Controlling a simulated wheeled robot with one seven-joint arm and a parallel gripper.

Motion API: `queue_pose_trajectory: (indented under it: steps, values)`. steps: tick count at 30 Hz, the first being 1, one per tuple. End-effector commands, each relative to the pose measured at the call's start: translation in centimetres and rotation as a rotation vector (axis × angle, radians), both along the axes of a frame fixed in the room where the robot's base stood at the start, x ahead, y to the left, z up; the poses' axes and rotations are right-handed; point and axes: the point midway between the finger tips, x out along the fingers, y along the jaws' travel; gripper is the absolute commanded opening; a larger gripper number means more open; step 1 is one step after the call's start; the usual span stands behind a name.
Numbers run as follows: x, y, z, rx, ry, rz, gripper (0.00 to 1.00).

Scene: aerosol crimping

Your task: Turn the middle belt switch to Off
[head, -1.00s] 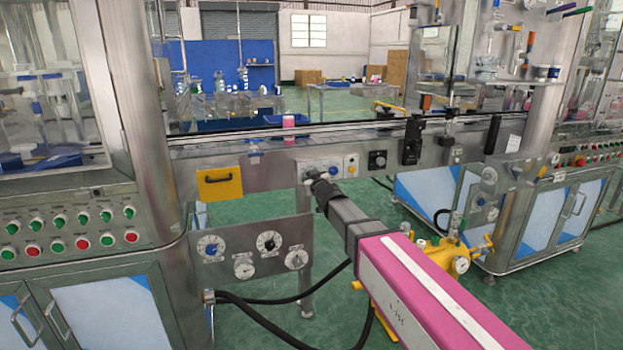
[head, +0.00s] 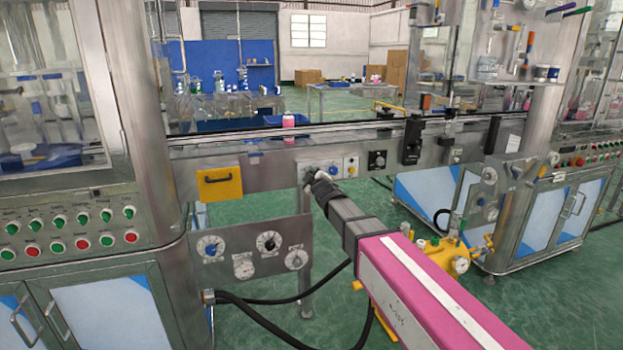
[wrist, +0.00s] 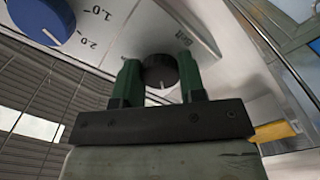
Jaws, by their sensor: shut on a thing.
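The belt switch, a small round black knob (wrist: 160,70) with a white pointer mark, sits on a grey metal plate in the wrist view. The mark points toward the gripper's body. My gripper (wrist: 158,80) has its two green fingers on either side of the knob and is shut on it. In the head view my gripper (head: 312,178) reaches the small control panel under the conveyor and hides most of the switch.
A blue dial (wrist: 42,20) with numbers is close by in the wrist view. A yellow plate with a handle (head: 219,184) is left of the panel, and a black knob (head: 377,160) is right. A lower panel with several dials (head: 251,248) hangs below. The conveyor (head: 340,132) carries a pink can (head: 288,121).

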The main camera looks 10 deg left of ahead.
Motion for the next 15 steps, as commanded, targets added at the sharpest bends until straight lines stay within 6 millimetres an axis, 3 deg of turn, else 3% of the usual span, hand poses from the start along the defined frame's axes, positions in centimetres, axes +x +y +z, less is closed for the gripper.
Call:
queue_pose_trajectory:
  steps: [13,14,15]
  values:
    - [-0.07,0.01,-0.03,-0.013,-0.007,0.001,0.14]
    - [-0.07,0.01,-0.03,-0.013,-0.007,0.001,0.41]
    - [-0.07,0.02,-0.02,-0.013,-0.007,0.001,0.54]
